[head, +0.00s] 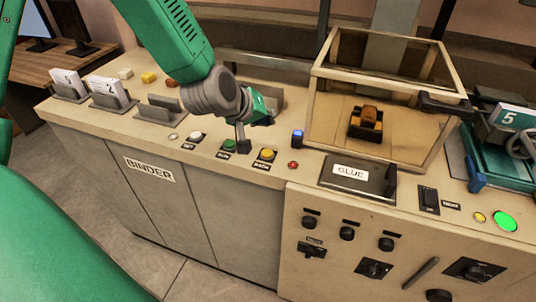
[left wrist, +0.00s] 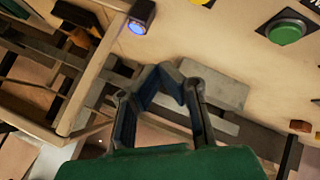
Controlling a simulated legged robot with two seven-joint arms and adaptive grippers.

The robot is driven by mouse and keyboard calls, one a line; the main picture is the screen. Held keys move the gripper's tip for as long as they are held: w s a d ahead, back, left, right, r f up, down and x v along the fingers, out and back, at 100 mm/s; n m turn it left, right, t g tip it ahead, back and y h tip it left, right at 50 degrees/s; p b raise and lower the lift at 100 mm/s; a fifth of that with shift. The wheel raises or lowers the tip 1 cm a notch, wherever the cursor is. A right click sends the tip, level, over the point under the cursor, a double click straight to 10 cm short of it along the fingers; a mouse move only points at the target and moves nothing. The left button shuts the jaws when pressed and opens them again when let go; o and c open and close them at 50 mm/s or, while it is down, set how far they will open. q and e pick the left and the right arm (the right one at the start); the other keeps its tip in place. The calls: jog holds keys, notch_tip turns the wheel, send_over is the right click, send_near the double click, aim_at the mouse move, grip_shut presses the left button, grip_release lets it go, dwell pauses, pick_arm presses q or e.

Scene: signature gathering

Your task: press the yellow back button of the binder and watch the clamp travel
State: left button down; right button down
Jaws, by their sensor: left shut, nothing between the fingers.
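The yellow back button (head: 267,155) sits on the binder's sloping front edge, right of the green button (head: 230,145) and the white button (head: 196,137). In the left wrist view, part of the yellow button (left wrist: 201,2) is cut by the top edge, and the green button (left wrist: 287,33) is at the upper right. My left gripper (head: 241,145) is shut and empty, above the panel between the green and yellow buttons. Its closed fingers (left wrist: 165,73) also show in the left wrist view, apart from the buttons. A grey block (head: 270,100), perhaps the clamp, is partly hidden behind the gripper.
A small blue-lit box (head: 297,138) and a red button (head: 293,165) are right of the yellow button. The framed glue enclosure (head: 318,88) stands farther right. Grey stands (head: 158,109) and numbered card holders (head: 110,93) are at the left.

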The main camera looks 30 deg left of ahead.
aim_at(267, 152)
pick_arm(q)
notch_tip(267, 152, down, 6)
jog(key=b, duration=0.5)
jog(key=shift+f, duration=0.15)
jog(key=shift+f+b, duration=0.35)
jog(key=shift+f, duration=0.2)
jog(key=shift+f, duration=0.15)
dwell(0.4)
jog(key=shift+f, duration=0.15)
